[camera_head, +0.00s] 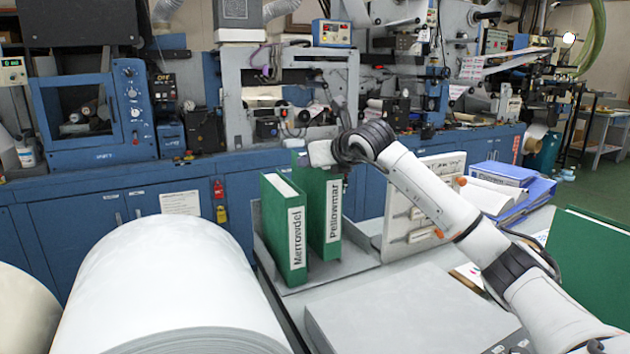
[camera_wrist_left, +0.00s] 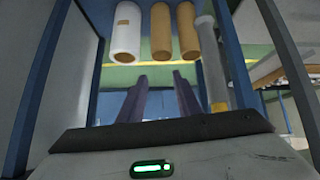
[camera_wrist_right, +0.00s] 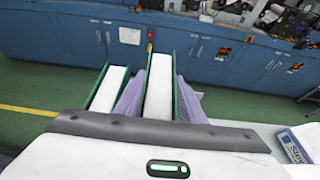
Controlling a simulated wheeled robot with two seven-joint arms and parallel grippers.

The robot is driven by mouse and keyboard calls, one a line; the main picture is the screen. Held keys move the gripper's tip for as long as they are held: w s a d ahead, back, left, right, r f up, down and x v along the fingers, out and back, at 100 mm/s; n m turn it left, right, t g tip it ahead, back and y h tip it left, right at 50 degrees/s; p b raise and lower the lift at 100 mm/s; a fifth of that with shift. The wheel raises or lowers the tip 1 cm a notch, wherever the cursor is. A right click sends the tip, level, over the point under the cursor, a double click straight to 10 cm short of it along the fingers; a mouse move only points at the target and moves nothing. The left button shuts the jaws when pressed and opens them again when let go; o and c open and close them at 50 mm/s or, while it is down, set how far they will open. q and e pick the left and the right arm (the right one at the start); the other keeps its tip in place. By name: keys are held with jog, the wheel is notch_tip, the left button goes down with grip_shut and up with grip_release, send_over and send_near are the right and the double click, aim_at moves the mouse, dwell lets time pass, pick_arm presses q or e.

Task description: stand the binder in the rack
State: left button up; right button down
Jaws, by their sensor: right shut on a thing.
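The green Pellowmar binder (camera_head: 322,205) is upright at the grey rack (camera_head: 345,268), to the right of the green Merrowdel binder (camera_head: 284,228), which stands upright in the rack with a gap between them. My right gripper (camera_head: 333,168) is at the top of the Pellowmar binder. In the right wrist view its purple fingers lie on either side of that binder (camera_wrist_right: 160,85), the left finger in the gap beside Merrowdel (camera_wrist_right: 108,88). I cannot tell whether Pellowmar's bottom touches the rack floor. My left gripper (camera_wrist_left: 161,100) shows only in its wrist view, fingers apart and empty.
A white drawer unit (camera_head: 428,205) stands right of the rack, with blue binders (camera_head: 525,190) behind it. A flat grey box (camera_head: 400,315) lies in front. A big white roll (camera_head: 170,285) fills the left foreground.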

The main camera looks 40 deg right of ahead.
aim_at(315, 202)
jog(key=shift+f, duration=1.95)
jog(key=shift+f+b, duration=0.25)
jog(key=shift+b, duration=0.05)
jog(key=c, duration=1.2)
grip_release()
